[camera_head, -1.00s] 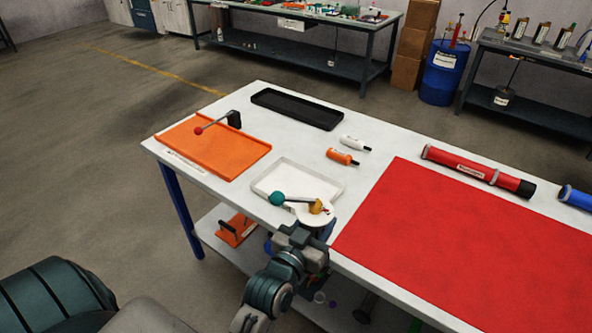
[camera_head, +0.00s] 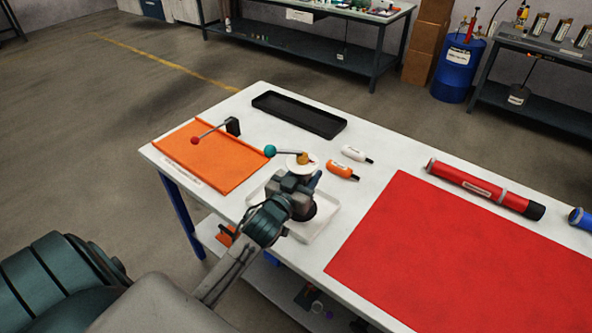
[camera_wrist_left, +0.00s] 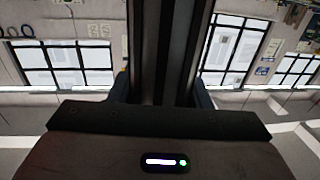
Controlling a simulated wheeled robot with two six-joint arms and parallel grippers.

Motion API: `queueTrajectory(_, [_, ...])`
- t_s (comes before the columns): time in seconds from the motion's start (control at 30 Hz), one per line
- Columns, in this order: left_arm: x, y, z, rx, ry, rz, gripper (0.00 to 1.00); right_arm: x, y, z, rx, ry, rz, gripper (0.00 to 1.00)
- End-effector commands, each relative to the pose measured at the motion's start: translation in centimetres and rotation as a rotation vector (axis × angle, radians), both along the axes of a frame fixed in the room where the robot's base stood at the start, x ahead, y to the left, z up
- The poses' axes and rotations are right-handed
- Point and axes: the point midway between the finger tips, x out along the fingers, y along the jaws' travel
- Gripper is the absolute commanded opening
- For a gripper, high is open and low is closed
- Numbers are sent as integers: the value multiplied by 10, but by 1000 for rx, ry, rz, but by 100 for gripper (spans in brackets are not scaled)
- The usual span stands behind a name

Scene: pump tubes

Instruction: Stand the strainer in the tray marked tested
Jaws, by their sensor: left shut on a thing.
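My left gripper (camera_head: 302,178) is shut on a piece with a white round disc (camera_head: 303,167), a brass-coloured hub and a rod ending in a teal ball (camera_head: 270,151). I cannot tell for sure that this is the strainer. It is held over the table, just past the white tray (camera_head: 320,228), which my gripper and wrist partly cover. In the left wrist view a dark upright shape (camera_wrist_left: 170,50) fills the middle between the blue fingers. The orange tray (camera_head: 222,172) has a small label on its front edge, too small to read. My right gripper is not in view.
A rod with a red ball (camera_head: 195,141) and black block lies on the orange tray. An empty black tray (camera_head: 290,121) is behind. White (camera_head: 353,153) and orange (camera_head: 340,170) bottles lie right of my gripper. A red mat (camera_head: 440,250) and red tube (camera_head: 480,186) are farther right.

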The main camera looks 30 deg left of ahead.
Motion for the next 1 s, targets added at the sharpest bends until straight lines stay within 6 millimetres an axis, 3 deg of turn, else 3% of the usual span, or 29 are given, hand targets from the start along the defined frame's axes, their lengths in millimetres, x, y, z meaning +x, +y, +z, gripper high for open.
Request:
queueTrajectory(0.1, [15, 25, 2, 7, -2, 0, 1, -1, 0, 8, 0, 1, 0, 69])
queueTrajectory(0.3, [28, 45, -3, 1, -3, -1, 1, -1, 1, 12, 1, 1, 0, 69])
queueTrajectory(0.63, [28, 46, -37, -1, -2, -1, 1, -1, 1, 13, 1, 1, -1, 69])
queueTrajectory(1.0, [28, 46, -42, 0, -2, -2, 1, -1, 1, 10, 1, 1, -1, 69])
